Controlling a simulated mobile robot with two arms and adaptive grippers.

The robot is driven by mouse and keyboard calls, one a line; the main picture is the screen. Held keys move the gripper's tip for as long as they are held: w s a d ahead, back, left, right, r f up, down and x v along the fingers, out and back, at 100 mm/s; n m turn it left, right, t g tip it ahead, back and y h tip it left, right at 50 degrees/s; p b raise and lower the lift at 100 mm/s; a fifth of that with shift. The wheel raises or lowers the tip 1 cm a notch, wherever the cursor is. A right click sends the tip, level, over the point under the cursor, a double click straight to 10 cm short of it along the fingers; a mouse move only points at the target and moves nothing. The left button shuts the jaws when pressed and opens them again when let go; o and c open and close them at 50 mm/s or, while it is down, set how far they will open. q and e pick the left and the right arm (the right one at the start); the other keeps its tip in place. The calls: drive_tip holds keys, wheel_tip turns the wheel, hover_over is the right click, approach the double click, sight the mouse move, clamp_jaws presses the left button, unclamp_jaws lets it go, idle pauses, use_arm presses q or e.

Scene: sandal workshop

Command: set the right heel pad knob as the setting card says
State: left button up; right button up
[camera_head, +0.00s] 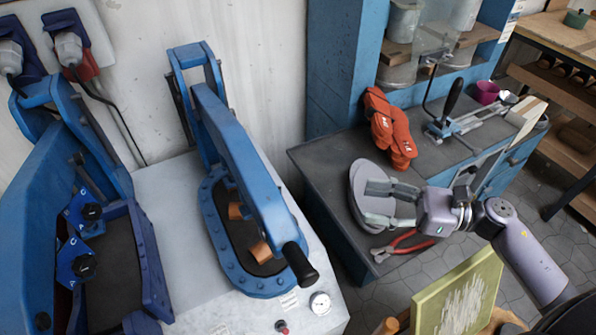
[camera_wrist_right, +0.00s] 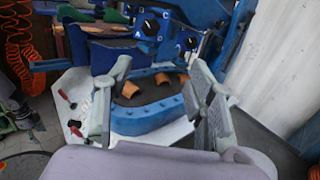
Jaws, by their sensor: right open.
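Two black knobs on blue plates sit on the left blue machine in the head view: an upper knob (camera_head: 91,212) and a lower knob (camera_head: 83,266). Both also show in the right wrist view, one knob (camera_wrist_right: 153,23) left of the other knob (camera_wrist_right: 190,43). I cannot tell which is the right heel pad knob, and their settings are too small to read. I cannot make out a setting card. My right gripper (camera_head: 367,203) is open and empty, well to the right of the knobs. Its spread fingers (camera_wrist_right: 160,85) show in the wrist view. My left gripper is out of view.
A blue press (camera_head: 236,160) with a black-tipped handle (camera_head: 300,264) stands between my right gripper and the knobs. The dark bench (camera_head: 325,165) holds orange sandals (camera_head: 390,130), a grey oval piece (camera_head: 358,178) and red pliers (camera_head: 405,245). A gauge (camera_head: 320,303) sits at the white table's front.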

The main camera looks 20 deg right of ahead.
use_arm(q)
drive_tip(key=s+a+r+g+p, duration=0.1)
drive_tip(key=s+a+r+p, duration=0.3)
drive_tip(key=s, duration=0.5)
use_arm(e)
drive_tip(key=s+a+p+x, duration=0.1)
drive_tip(key=p+x, duration=0.1)
drive_tip(key=x, duration=1.5)
drive_tip(key=shift+s+r+p, duration=0.35)
drive_tip(key=shift+r+p, duration=0.05)
drive_tip(key=shift+r, duration=0.05)
drive_tip(key=shift+a, duration=0.15)
drive_tip(key=c, duration=0.7)
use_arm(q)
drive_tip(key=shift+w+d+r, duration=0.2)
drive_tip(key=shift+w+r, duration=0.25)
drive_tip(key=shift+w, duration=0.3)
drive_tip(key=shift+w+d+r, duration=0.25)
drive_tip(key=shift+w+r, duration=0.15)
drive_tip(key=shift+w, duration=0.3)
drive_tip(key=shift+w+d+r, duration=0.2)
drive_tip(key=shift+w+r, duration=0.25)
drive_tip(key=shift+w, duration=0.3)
use_arm(e)
drive_tip(key=c, duration=0.4)
